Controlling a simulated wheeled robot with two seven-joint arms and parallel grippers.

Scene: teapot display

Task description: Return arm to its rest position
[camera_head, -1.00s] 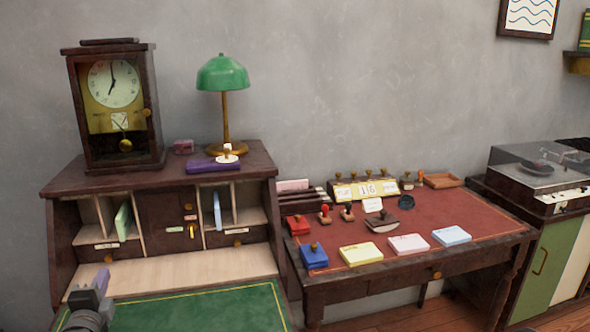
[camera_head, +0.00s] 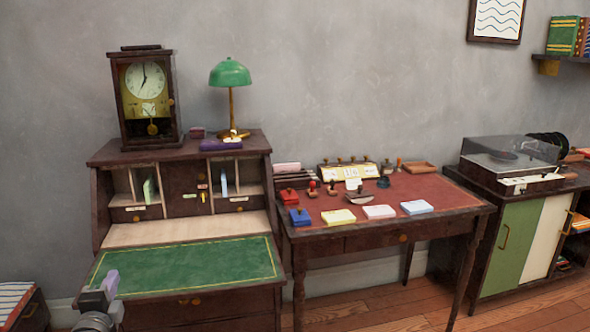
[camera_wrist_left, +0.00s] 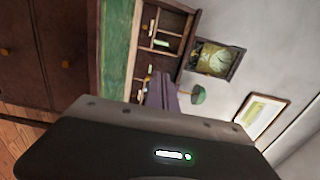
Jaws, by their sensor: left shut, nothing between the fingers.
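My left gripper (camera_head: 108,284) is at the lower left of the head view, just in front of the left edge of the writing desk (camera_head: 185,205). Its fingers are together and empty. In the left wrist view the gripper's purple-grey fingers (camera_wrist_left: 161,93) point away toward the desk and the wall, and the dark gripper body fills the bottom. My right gripper does not show in any view.
The desk's open green leaf (camera_head: 185,265) is bare. A clock (camera_head: 147,95) and a green lamp (camera_head: 230,73) stand on its top. A red-topped table (camera_head: 440,193) with stamps stands right of it. Striped items lie on a low cabinet (camera_head: 14,303) at left. Wooden floor is free at lower right.

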